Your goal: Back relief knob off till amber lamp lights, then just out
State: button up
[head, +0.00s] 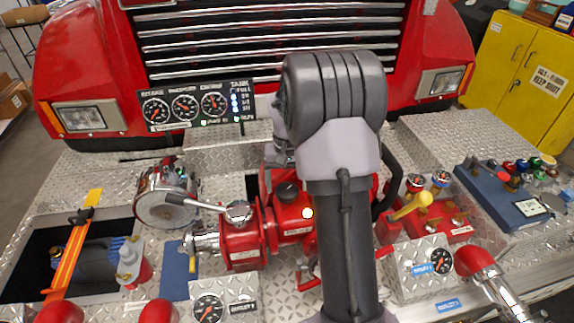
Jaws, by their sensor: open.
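The dark round relief knob (287,192) sits on top of the red pump block (294,215) at the middle of the head view. My gripper (279,157) shows only in part, just behind and above the knob, at the left edge of my raised arm. It is open. My arm hides most of it, and its fingertips are not clear. I see a gap between it and the knob, and nothing held.
A gauge panel (197,106) stands behind the pump, below the red truck's grille. A chrome lever (195,203) lies left of the block. A yellow-handled valve (411,206) and a small gauge (440,261) stand right of my arm. A dark open bay (30,262) lies left.

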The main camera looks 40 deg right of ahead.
aim_at(287, 189)
notch_tip(287, 189, up, 15)
jog(key=p, duration=0.3)
jog(key=shift+r, duration=0.15)
